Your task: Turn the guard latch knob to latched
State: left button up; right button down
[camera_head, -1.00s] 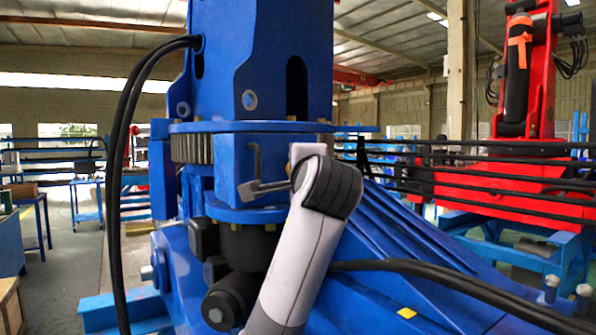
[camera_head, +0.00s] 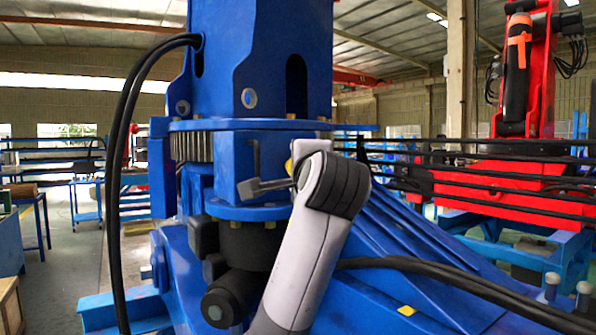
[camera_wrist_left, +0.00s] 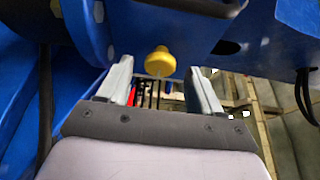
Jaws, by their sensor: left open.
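A yellow knob (camera_wrist_left: 160,62) sticks out from a blue surface in the left wrist view. My left gripper (camera_wrist_left: 160,86) is open, with one pale finger on each side of the knob in this view. No finger visibly touches the knob, and I cannot tell its depth between them. My right gripper is not in view.
Black cables (camera_head: 130,120) loop down on the left, and others (camera_head: 430,268) run to the right. A red machine (camera_head: 505,185) stands at the back right.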

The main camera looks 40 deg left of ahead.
pick_arm(q)
jog(key=b+v, duration=0.1)
jog(key=v, duration=0.4)
jog(key=shift+d, duration=0.1)
dwell(0.3)
